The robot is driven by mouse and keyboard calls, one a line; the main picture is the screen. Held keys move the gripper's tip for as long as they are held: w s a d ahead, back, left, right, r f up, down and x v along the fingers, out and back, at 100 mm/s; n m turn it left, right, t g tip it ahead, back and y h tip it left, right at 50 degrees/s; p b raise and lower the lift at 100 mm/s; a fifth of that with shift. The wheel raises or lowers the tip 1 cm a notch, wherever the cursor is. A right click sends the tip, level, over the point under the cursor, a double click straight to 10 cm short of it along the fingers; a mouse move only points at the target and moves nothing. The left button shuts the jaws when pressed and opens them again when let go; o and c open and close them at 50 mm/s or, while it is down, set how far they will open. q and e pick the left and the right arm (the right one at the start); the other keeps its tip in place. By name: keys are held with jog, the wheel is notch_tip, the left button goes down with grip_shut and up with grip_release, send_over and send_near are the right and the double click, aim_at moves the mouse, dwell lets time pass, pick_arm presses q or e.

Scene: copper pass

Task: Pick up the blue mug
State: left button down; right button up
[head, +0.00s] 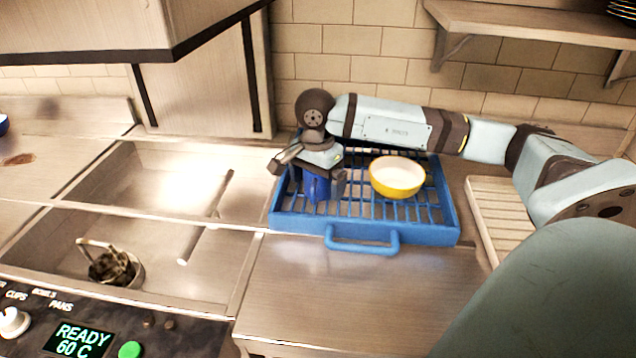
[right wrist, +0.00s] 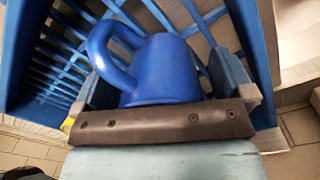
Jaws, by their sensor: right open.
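The blue mug (head: 316,187) stands in the blue dish rack (head: 362,248), at its left side. My right gripper (head: 311,172) is over the mug from above, with its fingers apart. In the right wrist view the mug (right wrist: 160,70) lies between the two open fingers, its handle toward the upper left. The palm hides part of the mug there. I cannot tell whether either finger touches it. My left gripper is not in view.
A yellow bowl (head: 397,177) sits in the rack just right of the mug. A slatted wooden board (head: 487,215) lies right of the rack. Sink basins (head: 150,190) are at the left. A shelf (head: 530,22) hangs at the upper right. The counter in front is clear.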

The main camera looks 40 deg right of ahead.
jog(key=c, duration=1.1)
